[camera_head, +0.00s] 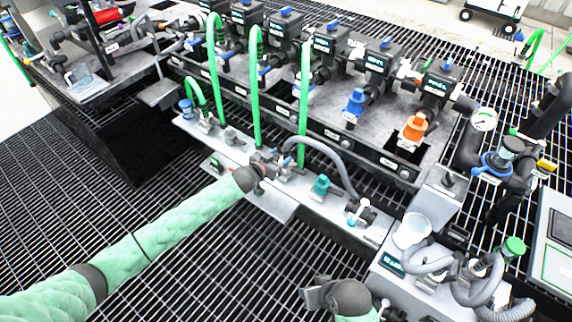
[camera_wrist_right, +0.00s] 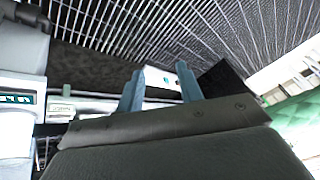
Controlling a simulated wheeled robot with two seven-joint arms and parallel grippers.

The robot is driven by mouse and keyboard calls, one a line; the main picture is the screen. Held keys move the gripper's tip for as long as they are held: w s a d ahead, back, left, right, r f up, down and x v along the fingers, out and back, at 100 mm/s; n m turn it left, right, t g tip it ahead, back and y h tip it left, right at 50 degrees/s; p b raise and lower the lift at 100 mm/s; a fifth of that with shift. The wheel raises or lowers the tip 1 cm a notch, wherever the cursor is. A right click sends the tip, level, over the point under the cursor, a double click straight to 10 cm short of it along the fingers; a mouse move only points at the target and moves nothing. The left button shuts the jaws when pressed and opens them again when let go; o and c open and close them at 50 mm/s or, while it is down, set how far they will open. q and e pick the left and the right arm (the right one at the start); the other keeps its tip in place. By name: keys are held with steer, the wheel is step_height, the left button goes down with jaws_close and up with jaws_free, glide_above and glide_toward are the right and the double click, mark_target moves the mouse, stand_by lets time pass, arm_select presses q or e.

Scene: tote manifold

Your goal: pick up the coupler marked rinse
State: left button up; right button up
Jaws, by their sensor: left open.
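I cannot read which coupler is marked rinse. Candidates are an orange fitting (camera_head: 414,128) and a blue fitting (camera_head: 354,103) on the manifold, and a teal fitting (camera_head: 321,185) on the front ledge. A dark fitting with a white end (camera_head: 360,211) sits at one end of a grey hose (camera_head: 335,160) on that ledge. My left gripper (camera_head: 268,163) is open at the ledge, close to the hose's other end; its fingertips are hard to separate from the parts there. My right gripper (camera_head: 312,295) is low over the floor grating; its fingers (camera_wrist_right: 160,88) stand apart with nothing seen between them.
Green upright hoses (camera_head: 304,105) rise behind the ledge (camera_head: 343,224). At right, a grey box with a teal label (camera_head: 393,263) carries thick coiled hoses (camera_head: 483,290). A black-sided bench (camera_head: 110,140) stands at left. Open grating (camera_head: 200,265) lies in front.

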mark_target(285, 152)
arm_select(q)
steer(key=shift+w+d+r, duration=0.1)
steer(key=shift+d+r, duration=0.05)
steer(key=shift+d, duration=0.1)
steer(key=shift+w+d, duration=0.25)
steer(key=shift+w+d+f, duration=0.2)
steer(key=shift+w+f, duration=0.15)
steer(key=shift+w, duration=0.15)
steer(key=shift+w+d+f, duration=0.2)
steer(key=shift+w+f, duration=0.1)
steer(key=shift+w, duration=0.2)
steer(key=shift+a+f+p+x, duration=0.15)
steer(key=shift+p+x, duration=0.1)
steer(key=shift+x, duration=0.75)
steer(key=shift+a+f+p+x, duration=0.15)
steer(key=shift+p+x, duration=0.1)
steer(key=shift+x, duration=0.8)
steer(key=shift+w+d, duration=0.1)
jaws_close()
arm_select(e)
steer(key=shift+s+d+r, duration=0.35)
steer(key=shift+d+r, duration=0.35)
steer(key=shift+r, duration=0.05)
